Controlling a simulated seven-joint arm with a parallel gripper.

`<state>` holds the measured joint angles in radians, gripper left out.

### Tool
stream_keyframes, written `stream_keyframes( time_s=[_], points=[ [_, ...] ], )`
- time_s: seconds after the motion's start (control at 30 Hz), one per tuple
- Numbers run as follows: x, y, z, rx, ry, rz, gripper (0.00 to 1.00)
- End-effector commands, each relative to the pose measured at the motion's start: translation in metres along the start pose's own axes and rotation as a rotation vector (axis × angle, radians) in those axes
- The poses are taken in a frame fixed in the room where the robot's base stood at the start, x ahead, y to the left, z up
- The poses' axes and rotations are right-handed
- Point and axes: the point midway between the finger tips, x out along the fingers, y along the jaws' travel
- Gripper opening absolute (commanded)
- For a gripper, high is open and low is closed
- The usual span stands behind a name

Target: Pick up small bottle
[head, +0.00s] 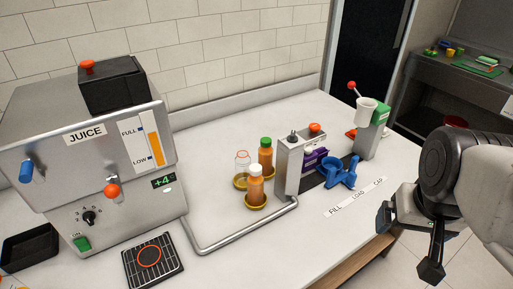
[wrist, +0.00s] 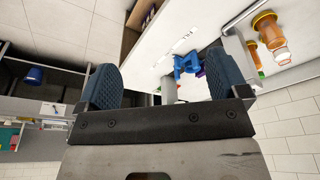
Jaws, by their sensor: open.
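Small bottles stand on the counter in the head view. One is filled orange with a white cap (head: 255,187), standing on a yellow round base. Behind it is an orange one with a green cap (head: 265,157). A clear, empty-looking bottle (head: 242,162) stands to their left on another yellow base. In the wrist view an orange bottle (wrist: 270,36) shows at the top right, beyond the right finger. My gripper (head: 408,245) is open and empty, off the counter's right edge and well apart from the bottles. Its two fingers (wrist: 162,80) frame the wrist view.
The juice machine (head: 90,165) stands at the left, with a drip grate (head: 152,261) in front. A metal tube (head: 245,235) bends around the bottles.

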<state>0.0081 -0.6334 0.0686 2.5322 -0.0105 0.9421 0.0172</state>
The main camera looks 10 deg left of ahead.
Motion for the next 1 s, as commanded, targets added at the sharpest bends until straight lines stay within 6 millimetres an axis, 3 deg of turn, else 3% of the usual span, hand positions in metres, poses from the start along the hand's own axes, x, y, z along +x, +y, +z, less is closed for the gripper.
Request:
stream_keyframes(
  time_s=[0.1,0.43,0.63,0.8,1.0],
  points=[
    [0.000,0.000,0.000,0.000,0.000,0.000,0.89],
    [-0.002,0.000,-0.001,0.001,0.006,0.000,0.89],
    [-0.024,-0.003,-0.010,0.016,0.063,-0.006,0.89],
    [-0.056,-0.014,-0.036,0.085,0.132,-0.028,0.89],
    [-0.071,-0.035,-0.078,0.219,0.143,-0.061,0.89]
  ],
)
